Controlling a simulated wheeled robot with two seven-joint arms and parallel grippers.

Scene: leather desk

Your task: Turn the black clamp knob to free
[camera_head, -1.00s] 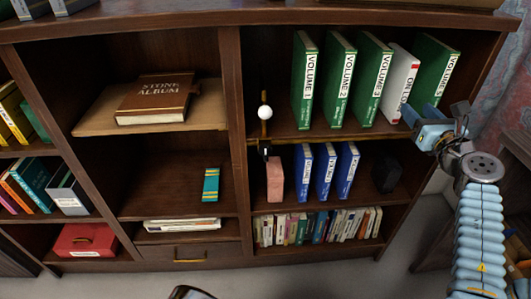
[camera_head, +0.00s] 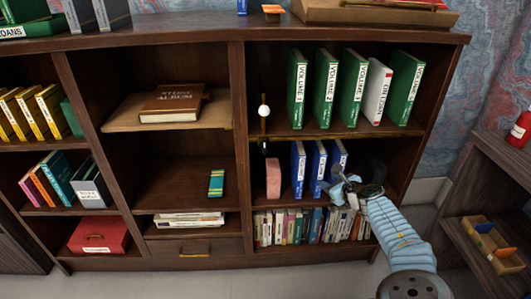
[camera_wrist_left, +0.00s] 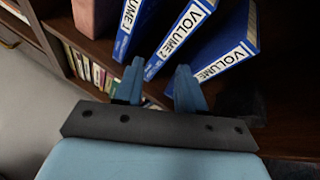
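A small black part (camera_head: 264,147), which looks like the clamp knob, sits on the thin upright rod at the front of the shelf divider, below a white ball (camera_head: 264,110). It is too small to tell which way it is turned. My left gripper (camera_head: 342,186) is in front of the middle right shelf, by the right-hand blue book, to the right of and below the knob and apart from it. In the left wrist view its two blue fingers (camera_wrist_left: 160,67) are spread with nothing between them. The knob is not seen there. My right gripper is not in view.
Blue volumes (camera_head: 298,170) and a pink block (camera_head: 273,178) stand below the knob. Green volumes (camera_head: 325,88) stand on the shelf above. A dark block (camera_head: 373,170) is partly hidden behind my left gripper. A side shelf (camera_head: 490,165) stands at right.

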